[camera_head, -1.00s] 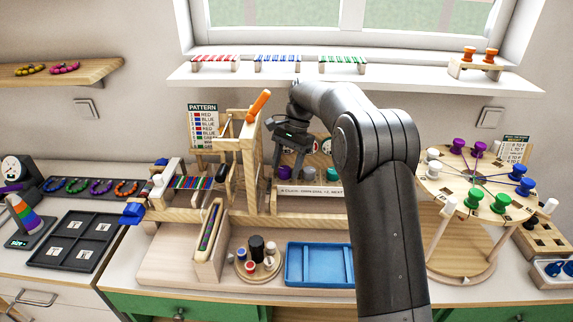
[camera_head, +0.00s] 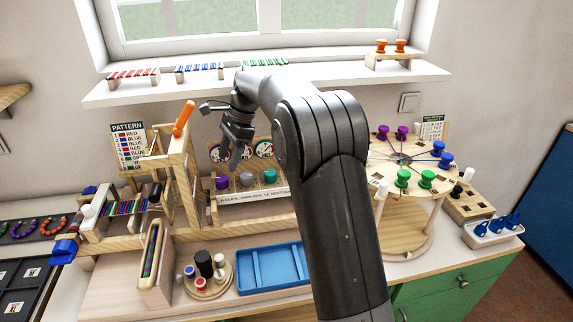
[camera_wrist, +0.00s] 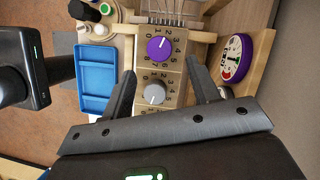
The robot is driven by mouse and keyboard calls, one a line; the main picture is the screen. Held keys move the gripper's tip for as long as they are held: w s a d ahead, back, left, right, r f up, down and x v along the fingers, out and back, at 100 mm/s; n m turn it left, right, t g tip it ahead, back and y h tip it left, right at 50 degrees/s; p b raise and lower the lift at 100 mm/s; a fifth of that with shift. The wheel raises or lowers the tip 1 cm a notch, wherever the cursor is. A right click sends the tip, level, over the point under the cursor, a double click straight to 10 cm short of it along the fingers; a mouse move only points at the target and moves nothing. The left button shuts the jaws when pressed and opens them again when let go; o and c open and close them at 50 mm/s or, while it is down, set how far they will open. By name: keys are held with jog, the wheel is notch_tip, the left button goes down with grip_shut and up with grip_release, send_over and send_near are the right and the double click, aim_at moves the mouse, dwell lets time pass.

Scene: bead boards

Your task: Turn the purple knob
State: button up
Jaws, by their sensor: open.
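The purple knob (camera_head: 221,182) is the leftmost of three knobs on a wooden panel, beside a grey knob (camera_head: 246,179) and a teal knob (camera_head: 270,176). In the wrist view the purple knob (camera_wrist: 160,49) sits on a numbered dial with its white pointer line towards the upper right. The grey knob (camera_wrist: 154,93) is below it there. My gripper (camera_head: 229,158) hangs above and behind the panel's left part, apart from the knobs. In the wrist view my gripper (camera_wrist: 160,69) is open and empty, its fingers spread either side of the panel.
Round gauges (camera_head: 264,149) stand behind the knobs. A wooden frame with an orange handle (camera_head: 183,118) is close on the left. A blue tray (camera_head: 272,268) and a round stand of pegs (camera_head: 205,275) lie in front. A wheel of spools (camera_head: 390,150) stands right.

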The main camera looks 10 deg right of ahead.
jog(key=s+v, duration=0.1)
jog(key=v, duration=0.4)
jog(key=s+d+r+n+t+h, duration=0.1)
jog(key=s+d+r+n, duration=0.1)
jog(key=s, duration=0.5)
jog(key=s+d+r+n+t, duration=0.2)
jog(key=s+d+n, duration=0.1)
jog(key=s, duration=0.4)
jog(key=s+d+r+n+t+h, duration=0.1)
jog(key=s+d+r+n, duration=0.1)
jog(key=s, duration=0.5)
jog(key=shift+s+d+n+h, duration=0.35)
jog(key=shift+d+n, duration=0.15)
jog(key=shift+d, duration=0.85)
jog(key=s+d+f+n+t+h, duration=0.1)
jog(key=s+d+f+n, duration=0.1)
jog(key=s, duration=0.5)
jog(key=s+d+f+n+t, duration=0.2)
jog(key=s+f+n, duration=0.2)
jog(key=s, duration=0.4)
jog(key=shift+d+f+h, duration=0.2)
jog(key=shift+f+h, duration=0.15)
jog(key=shift+f, duration=0.25)
dwell(1.9)
